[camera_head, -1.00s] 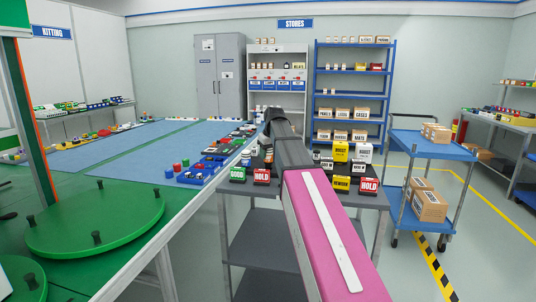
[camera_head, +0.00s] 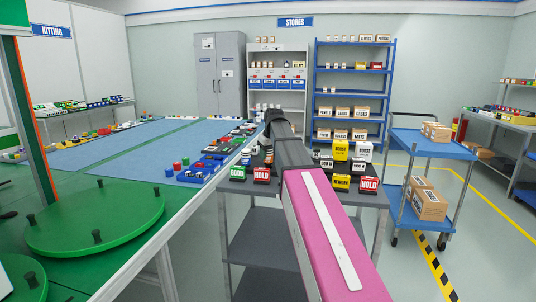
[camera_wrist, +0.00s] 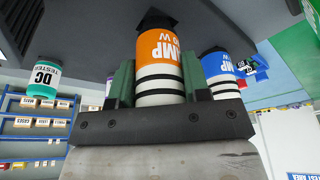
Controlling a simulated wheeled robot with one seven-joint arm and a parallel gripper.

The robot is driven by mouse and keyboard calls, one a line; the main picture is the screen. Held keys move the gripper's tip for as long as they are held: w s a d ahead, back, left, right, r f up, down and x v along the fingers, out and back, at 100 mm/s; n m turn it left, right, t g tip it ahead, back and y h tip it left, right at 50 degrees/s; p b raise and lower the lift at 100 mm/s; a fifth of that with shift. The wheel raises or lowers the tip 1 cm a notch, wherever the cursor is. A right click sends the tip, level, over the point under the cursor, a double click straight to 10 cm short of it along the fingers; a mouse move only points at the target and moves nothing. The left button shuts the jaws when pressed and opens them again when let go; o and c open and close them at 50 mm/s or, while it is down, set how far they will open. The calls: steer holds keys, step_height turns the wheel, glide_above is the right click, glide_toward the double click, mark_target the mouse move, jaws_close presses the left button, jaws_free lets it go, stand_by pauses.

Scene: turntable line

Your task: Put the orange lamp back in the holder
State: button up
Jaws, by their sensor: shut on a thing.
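In the wrist view, my gripper (camera_wrist: 158,82) is shut on the orange lamp (camera_wrist: 157,48), a cylinder with an orange lettered band and black and white stripes. One finger lies on each side of it. A dark piece is at the lamp's far end, close to a dark grey surface (camera_wrist: 80,25); I cannot tell whether they touch. The lamp's holder cannot be made out clearly.
In the wrist view, a blue-banded cylinder (camera_wrist: 217,66) is close right of the lamp, and a teal DC tester (camera_wrist: 44,80) is at left. In the head view, GOOD (camera_head: 237,173) and HOLD (camera_head: 262,175) blocks stand left of my arm. A blue cart (camera_head: 432,147) stands at right.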

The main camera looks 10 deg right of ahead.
steer(key=shift+f, duration=0.85)
steer(key=o, duration=1.2)
